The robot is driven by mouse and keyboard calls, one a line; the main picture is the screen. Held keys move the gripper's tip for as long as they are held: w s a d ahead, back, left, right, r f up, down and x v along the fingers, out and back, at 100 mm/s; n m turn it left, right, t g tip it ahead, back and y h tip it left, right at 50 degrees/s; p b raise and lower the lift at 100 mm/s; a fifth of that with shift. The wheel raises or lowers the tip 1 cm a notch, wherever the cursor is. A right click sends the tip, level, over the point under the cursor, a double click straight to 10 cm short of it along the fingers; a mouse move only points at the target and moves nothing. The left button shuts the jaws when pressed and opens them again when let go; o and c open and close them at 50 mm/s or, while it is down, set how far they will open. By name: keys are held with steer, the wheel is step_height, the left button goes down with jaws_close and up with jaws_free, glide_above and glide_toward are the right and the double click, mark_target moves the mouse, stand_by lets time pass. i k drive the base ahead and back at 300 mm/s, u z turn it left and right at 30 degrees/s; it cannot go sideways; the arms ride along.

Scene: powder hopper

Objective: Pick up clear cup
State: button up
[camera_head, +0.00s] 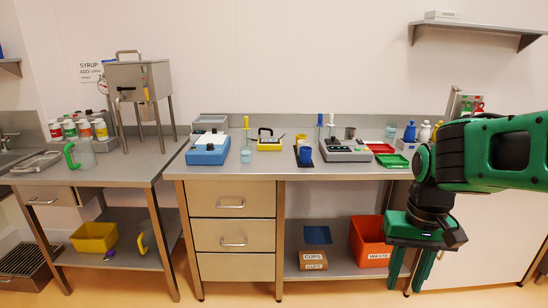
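A small clear cup with a bluish tint (246,156) stands on the steel counter (225,172), just right of the blue box-shaped device. A second small clear, bluish vessel (390,132) stands farther back at the right, beside a blue bottle; I cannot tell if it is also a cup. My gripper (408,284) hangs at the lower right with its two green fingers pointing down and apart. It is open and empty, in front of the bench and below counter height, far to the right of the first clear cup.
The blue device (208,149) stands left of the first cup and a yellow device (269,144) right of it. A dark blue cup (305,154), a grey scale (344,150) and red (381,148) and green trays (393,161) follow rightward. An orange waste bin (367,240) sits on the lower shelf.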

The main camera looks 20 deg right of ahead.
mark_target(245, 152)
steer(key=z, duration=0.1)
steer(key=i, duration=1)
steer(key=u, duration=0.05)
